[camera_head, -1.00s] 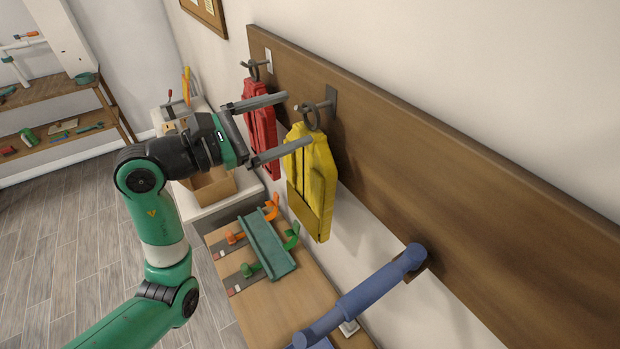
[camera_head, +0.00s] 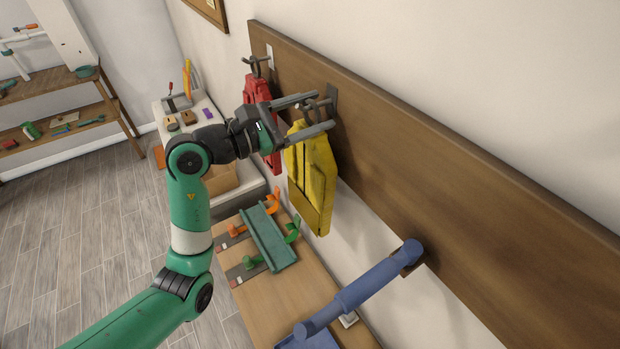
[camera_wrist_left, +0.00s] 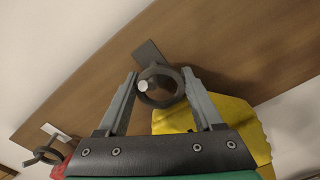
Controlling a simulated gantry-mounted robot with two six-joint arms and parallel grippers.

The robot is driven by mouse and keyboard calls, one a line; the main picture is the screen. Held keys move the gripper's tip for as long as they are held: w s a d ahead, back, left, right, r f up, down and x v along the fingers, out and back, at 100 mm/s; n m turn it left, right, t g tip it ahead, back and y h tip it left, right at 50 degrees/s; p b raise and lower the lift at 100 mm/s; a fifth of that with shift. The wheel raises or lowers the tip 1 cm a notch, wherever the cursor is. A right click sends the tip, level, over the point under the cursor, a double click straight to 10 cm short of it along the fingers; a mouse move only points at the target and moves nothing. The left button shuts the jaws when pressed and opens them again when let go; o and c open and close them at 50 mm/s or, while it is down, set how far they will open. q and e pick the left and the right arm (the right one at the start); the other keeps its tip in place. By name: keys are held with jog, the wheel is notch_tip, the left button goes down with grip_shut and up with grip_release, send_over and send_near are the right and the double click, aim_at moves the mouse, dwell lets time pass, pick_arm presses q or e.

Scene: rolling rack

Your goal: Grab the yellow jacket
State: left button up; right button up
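The yellow jacket (camera_head: 312,178) hangs from a hook on the brown wall board, with a dark ring (camera_head: 309,110) at its top. In the left wrist view the jacket (camera_wrist_left: 235,117) shows below and right of the ring (camera_wrist_left: 160,86). My left gripper (camera_head: 324,110) is at the ring, just above the jacket's shoulders. In the left wrist view, the fingers of this gripper (camera_wrist_left: 160,74) stand apart on either side of the ring. The right finger looks very near the ring; I cannot tell whether it touches. My right gripper is not in view.
A red jacket (camera_head: 258,92) hangs just left, behind my left gripper. The brown board (camera_head: 430,160) runs along the wall. A blue handle-like bar (camera_head: 365,289) sticks out at lower right. A bench (camera_head: 275,310) with a green tray (camera_head: 268,238) stands below.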

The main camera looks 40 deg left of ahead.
pick_arm(q)
grip_shut()
jog(key=shift+r, duration=0.1)
dwell(0.3)
jog(key=shift+r, duration=0.7)
jog(key=b+v, duration=0.4)
jog(key=v, duration=1.4)
